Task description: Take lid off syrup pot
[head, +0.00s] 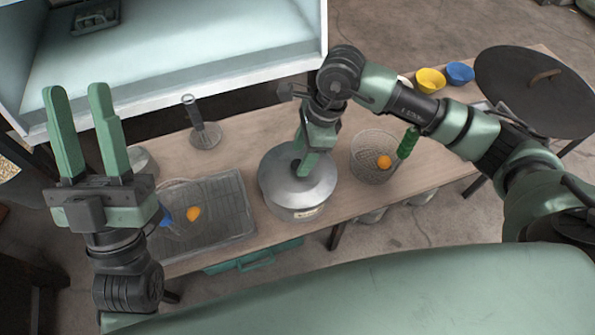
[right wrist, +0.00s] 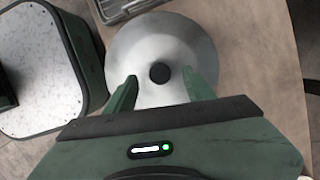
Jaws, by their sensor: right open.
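The syrup pot (head: 297,211) is a round metal pot in the middle of the wooden table, with its grey lid (head: 279,184) on top. The lid has a dark round knob (right wrist: 159,73), clear in the right wrist view. My right gripper (head: 305,168) is open just over the lid, its fingers pointing down. In the right wrist view its two fingertips (right wrist: 160,80) lie either side of the knob, with a gap on both sides; contact cannot be told. My left gripper (head: 72,92) is open and empty, raised at the left with fingers pointing up.
A grey tray (head: 243,233) with an orange item (head: 193,213) is left of the pot. A clear bowl (head: 366,174) with an orange item and a green-handled tool (head: 407,142) is right. Yellow (head: 430,80) and blue (head: 460,72) bowls sit far right.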

